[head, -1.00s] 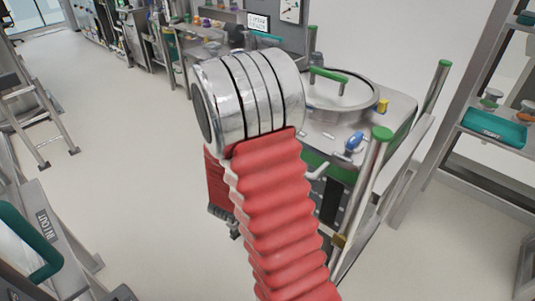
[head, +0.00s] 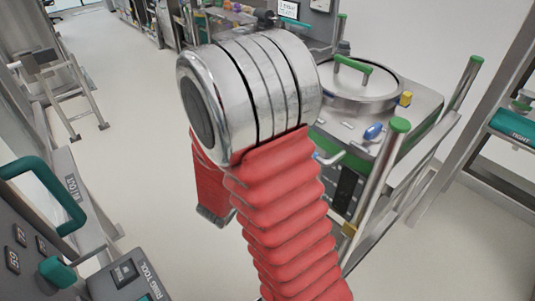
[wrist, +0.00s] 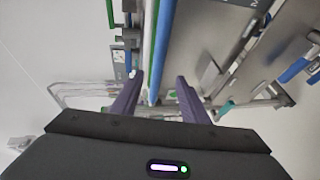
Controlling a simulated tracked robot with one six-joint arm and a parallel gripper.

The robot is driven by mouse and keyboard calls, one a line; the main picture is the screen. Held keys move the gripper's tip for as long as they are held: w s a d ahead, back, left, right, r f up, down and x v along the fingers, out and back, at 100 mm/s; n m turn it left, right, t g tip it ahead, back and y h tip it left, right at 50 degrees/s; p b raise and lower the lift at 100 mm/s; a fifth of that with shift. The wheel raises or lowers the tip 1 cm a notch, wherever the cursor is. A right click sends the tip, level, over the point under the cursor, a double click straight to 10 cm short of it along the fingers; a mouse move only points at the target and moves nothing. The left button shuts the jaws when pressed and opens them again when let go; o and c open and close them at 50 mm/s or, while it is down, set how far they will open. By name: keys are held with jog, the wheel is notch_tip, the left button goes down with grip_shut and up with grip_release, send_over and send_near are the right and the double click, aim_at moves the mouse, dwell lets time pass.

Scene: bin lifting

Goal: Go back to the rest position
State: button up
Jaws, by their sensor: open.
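My gripper (wrist: 160,100) shows in the wrist view with its two dark purple fingers spread apart. It is open, and nothing is held between the fingers. Blue and green bars pass behind the gap between them. In the head view my red-sleeved arm with its silver joint fills the middle and hides part of the room. The gripper itself cannot be made out in the head view.
A steel station with a round lidded vessel (head: 352,88) and green-capped posts (head: 399,126) stands right of my arm. A control panel (head: 50,255) with teal handles is close at lower left. A metal step frame (head: 62,90) stands at upper left. Open pale floor (head: 135,120) lies between.

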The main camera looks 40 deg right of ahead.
dwell(0.4)
jog(key=w+a+f+m+y, duration=0.2)
jog(key=w+a+f+y, duration=0.15)
jog(key=f, duration=0.35)
jog(key=a+f+m+y, duration=0.25)
jog(key=a+y, duration=0.75)
jog(key=a, duration=0.6)
jog(key=s+a+r+g+y, duration=0.1)
jog(key=s+a+r+g, duration=0.1)
jog(key=s+a+r, duration=0.3)
jog(key=s+a+r+g+y, duration=0.1)
jog(key=s+a+r, duration=0.15)
jog(key=s, duration=0.35)
jog(key=s+d+r, duration=0.1)
jog(key=s+r, duration=0.3)
jog(key=r, duration=0.3)
jog(key=s+d+r+t+h, duration=0.1)
jog(key=s+d+r, duration=0.1)
jog(key=s+r, duration=0.2)
notch_tip(320, 180, up, 3)
jog(key=shift+s+f+t, duration=0.1)
jog(key=shift+s+t, duration=0.2)
jog(key=shift+s, duration=0.05)
